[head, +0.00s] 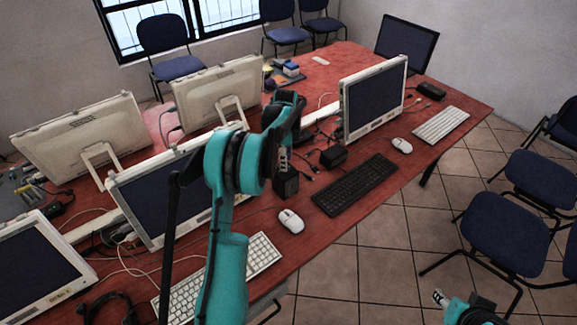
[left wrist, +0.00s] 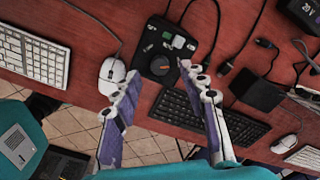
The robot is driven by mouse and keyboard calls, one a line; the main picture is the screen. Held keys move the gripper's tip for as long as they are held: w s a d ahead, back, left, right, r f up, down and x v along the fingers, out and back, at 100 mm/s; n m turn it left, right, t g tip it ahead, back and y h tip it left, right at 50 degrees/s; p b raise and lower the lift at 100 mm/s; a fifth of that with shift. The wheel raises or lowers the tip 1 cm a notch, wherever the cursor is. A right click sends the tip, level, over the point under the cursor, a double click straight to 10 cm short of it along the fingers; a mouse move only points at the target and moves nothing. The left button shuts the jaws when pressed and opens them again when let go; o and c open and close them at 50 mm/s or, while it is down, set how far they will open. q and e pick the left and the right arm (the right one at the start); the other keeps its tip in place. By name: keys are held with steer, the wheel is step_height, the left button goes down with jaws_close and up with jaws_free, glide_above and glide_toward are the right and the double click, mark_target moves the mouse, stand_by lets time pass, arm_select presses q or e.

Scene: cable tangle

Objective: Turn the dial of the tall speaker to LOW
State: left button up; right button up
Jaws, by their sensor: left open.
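A black box with a round knob, which appears to be the tall speaker (head: 287,186), stands on the red table behind the white mouse. In the left wrist view the speaker (left wrist: 147,56) shows from above, with the round dial (left wrist: 159,66) near its lower edge and small light and green parts beside it. The dial's setting is too small to read. My left gripper (head: 284,161) is just above the speaker; in the wrist view its open, empty fingers (left wrist: 159,73) are either side of the dial, apart from it. My right gripper (head: 441,298) is low at the bottom edge, away from the table.
A white mouse (head: 291,221), black keyboard (head: 355,185) and white keyboard (head: 262,256) lie near the speaker. A black box (head: 333,156) with cables is to its right. Several monitors crowd the table, one (head: 373,97) at back right. Loose cables lie around. Chairs (head: 505,229) stand right.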

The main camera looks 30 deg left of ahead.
arm_select(q)
steer(key=shift+f+b, duration=0.3)
steer(key=shift+f, duration=1.2)
jaws_close()
